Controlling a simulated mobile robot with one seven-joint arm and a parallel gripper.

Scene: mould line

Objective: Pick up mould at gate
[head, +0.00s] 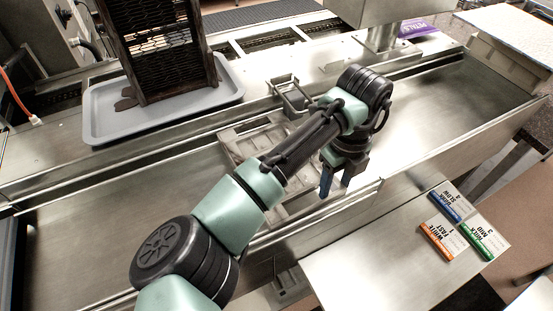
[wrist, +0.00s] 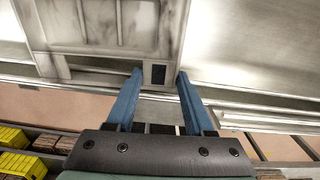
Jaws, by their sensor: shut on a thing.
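The mould (head: 237,147) is a pale, smeared metal frame with bars, lying on the steel line and partly hidden behind my arm in the head view. In the wrist view the mould (wrist: 105,25) fills the upper left. My gripper (head: 334,184) points down at the mould's near right part. In the wrist view its blue fingers (wrist: 160,76) are on either side of a small edge section with a dark rectangle, and are shut on it. A small metal bracket (head: 290,98), possibly the gate, stands at the line's far rail.
A grey tray (head: 105,125) holding a dark rack (head: 165,50) stands at the back left. A purple packet (head: 414,28) lies at the back. The line's right stretch is clear.

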